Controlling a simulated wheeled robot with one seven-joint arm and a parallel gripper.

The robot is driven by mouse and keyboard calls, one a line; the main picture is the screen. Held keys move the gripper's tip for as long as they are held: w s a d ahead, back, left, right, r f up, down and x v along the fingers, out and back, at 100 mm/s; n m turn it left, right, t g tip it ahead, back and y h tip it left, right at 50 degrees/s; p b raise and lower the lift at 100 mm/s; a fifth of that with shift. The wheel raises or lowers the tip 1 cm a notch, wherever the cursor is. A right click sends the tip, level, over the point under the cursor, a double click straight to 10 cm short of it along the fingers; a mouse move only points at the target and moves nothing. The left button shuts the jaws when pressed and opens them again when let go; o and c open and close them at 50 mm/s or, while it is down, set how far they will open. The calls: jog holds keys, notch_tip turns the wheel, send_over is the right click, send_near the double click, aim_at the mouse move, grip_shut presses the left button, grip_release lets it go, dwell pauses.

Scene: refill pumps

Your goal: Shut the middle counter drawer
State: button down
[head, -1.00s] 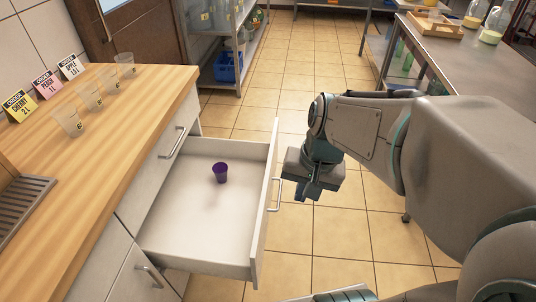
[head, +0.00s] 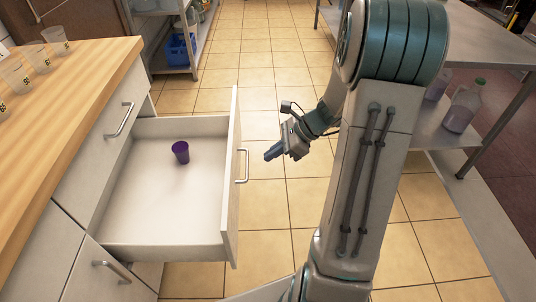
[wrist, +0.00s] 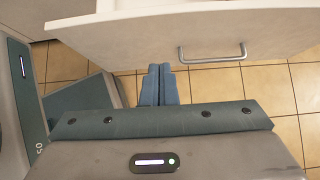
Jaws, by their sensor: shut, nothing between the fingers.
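The middle counter drawer (head: 165,215) is pulled far out of the counter. Its front panel (head: 232,185) faces right and carries a bar handle (head: 242,166). A purple cup (head: 181,152) stands inside on the drawer floor. My gripper (head: 272,153) is shut and empty, just right of the drawer front and apart from the handle in the head view. In the wrist view, the closed fingers (wrist: 158,85) point at the drawer front (wrist: 150,35), to the left of its handle (wrist: 212,56). I cannot tell whether the fingertips touch the panel.
The wooden counter (head: 85,85) with clear cups (head: 55,41) is at the left. A closed drawer or door handle (head: 111,272) sits below. A metal table (head: 490,45) with jugs (head: 463,107) beneath stands at the right. The tiled floor between is free.

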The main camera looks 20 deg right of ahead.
aim_at(231, 172)
jog(key=shift+w+a+f+b, duration=0.4)
jog(key=shift+a+f, duration=0.45)
jog(key=shift+a, duration=0.6)
jog(key=shift+w+a+f+b, duration=0.45)
jog(key=shift+a+f, duration=0.35)
jog(key=shift+a, duration=0.65)
jog(key=shift+w+a+f+b, duration=0.25)
jog(key=shift+w+a+f, duration=0.45)
jog(key=shift+a, duration=0.75)
jog(key=shift+s+f, duration=0.15)
